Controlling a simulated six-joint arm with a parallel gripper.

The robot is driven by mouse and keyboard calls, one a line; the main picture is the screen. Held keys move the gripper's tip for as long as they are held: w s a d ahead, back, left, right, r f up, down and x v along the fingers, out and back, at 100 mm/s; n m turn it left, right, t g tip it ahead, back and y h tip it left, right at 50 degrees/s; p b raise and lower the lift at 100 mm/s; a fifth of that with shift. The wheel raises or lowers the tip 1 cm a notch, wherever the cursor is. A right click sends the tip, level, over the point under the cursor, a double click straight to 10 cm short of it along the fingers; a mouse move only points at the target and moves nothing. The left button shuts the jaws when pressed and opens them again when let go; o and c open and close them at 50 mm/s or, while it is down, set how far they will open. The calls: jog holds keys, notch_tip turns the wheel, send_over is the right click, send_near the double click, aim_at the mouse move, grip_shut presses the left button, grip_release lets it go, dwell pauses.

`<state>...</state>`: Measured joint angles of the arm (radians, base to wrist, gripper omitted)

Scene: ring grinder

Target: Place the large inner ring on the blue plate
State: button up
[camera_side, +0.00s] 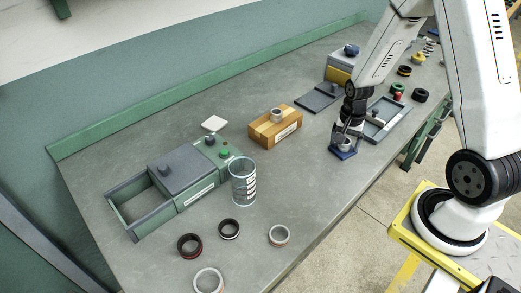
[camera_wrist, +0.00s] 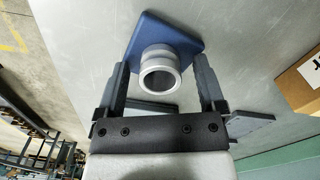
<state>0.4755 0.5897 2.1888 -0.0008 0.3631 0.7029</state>
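The blue plate (camera_side: 343,153) lies on the bench below my gripper (camera_side: 350,127). It also shows in the wrist view (camera_wrist: 190,43). A silver-grey ring (camera_wrist: 160,72) with a round opening appears upright on the plate, and it partly shows between my fingers in the side view. In the wrist view my gripper (camera_wrist: 161,66) is open, with one finger on each side of the ring and a visible gap on both sides. The ring looks free of the fingers.
A dark flat tray (camera_side: 386,120) lies close on the right. A clear cylinder (camera_side: 243,181), a green-grey machine (camera_side: 180,177) and several loose rings (camera_side: 229,229) are farther left.

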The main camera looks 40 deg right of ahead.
jog(key=shift+r, duration=0.1)
notch_tip(320, 180, up, 12)
dwell(1.1)
jog(key=shift+a, duration=0.1)
dwell(0.4)
jog(key=s+a+n+t, duration=0.2)
jog(key=a+n, duration=1.1)
jog(key=a, duration=0.2)
jog(key=shift+s+a+f+n+t, duration=0.3)
jog(key=shift+s+a+f, duration=0.1)
jog(key=shift+f, duration=0.05)
